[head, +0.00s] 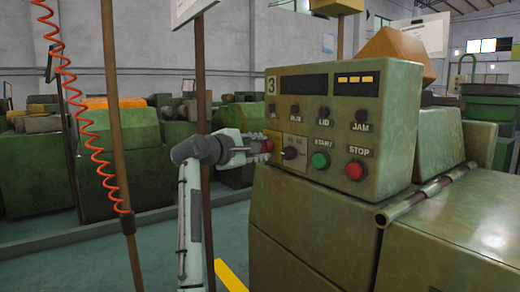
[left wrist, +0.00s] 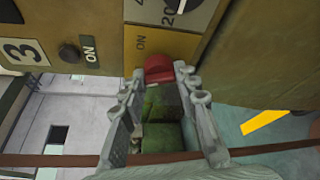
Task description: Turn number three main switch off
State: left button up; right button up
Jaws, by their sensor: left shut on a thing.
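The number three machine's olive control box (head: 345,178) carries a "3" plate (head: 271,86) at its upper left. The main switch, a red knob (left wrist: 158,68), sits on a yellow plate (left wrist: 160,46) marked ON, low on the box's left side. In the head view the knob is mostly hidden by my left gripper (head: 262,147). In the left wrist view the fingers of that gripper (left wrist: 158,80) stand on both sides of the red knob and are shut on it. The knob's exact turn position is hard to tell. My right gripper is not in view.
Beside the switch are a black selector knob (head: 290,153), a green START button (head: 320,160) and a red STOP button (head: 354,170). A brown post (head: 201,110) stands behind my left arm, and another with a red coiled cable (head: 75,100) stands further left.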

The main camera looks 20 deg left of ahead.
pick_arm(q)
jog(key=shift+r+n+g+h, duration=0.1)
jog(key=shift+n+g+h, duration=0.5)
jog(key=shift+n, duration=1.1)
jog(key=o, duration=1.2)
jog(key=v, duration=1.2)
jog(key=shift+w+d+r, duration=0.1)
jog(key=shift+d+r, duration=0.05)
jog(key=shift+r, duration=0.2)
